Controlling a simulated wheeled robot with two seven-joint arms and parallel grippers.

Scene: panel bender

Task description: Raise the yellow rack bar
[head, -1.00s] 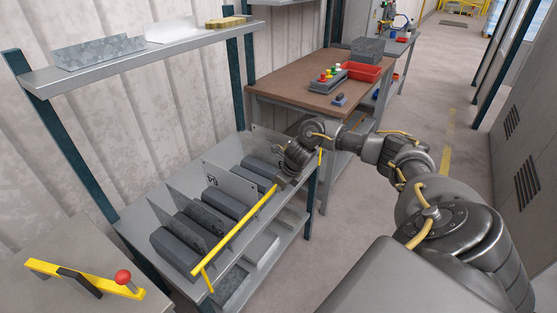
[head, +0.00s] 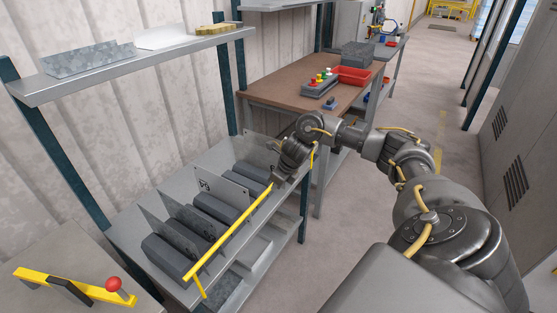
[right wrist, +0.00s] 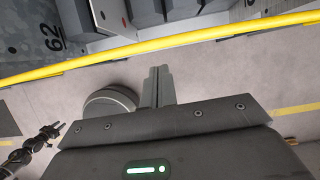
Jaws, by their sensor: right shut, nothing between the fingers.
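The yellow rack bar (head: 230,232) runs along the front of the lower rack shelf, in front of upright plates and dark blocks. The yellow rack bar (right wrist: 225,36) crosses the upper part of the right wrist view. My right gripper (head: 277,184) is at the bar's far end in the head view. In the right wrist view my right gripper (right wrist: 160,70) is shut and empty, its tips just below the bar in the picture. I cannot tell whether they touch it. A small dark arm, apparently my left, ends in a gripper (right wrist: 60,129) at lower left; its jaws are too small to judge.
The shelf (head: 125,232) holds dark blocks (head: 168,256) between plates. An upper shelf (head: 130,75) holds metal parts. A brown-topped workbench (head: 285,82) stands behind. The aisle floor on the right is clear.

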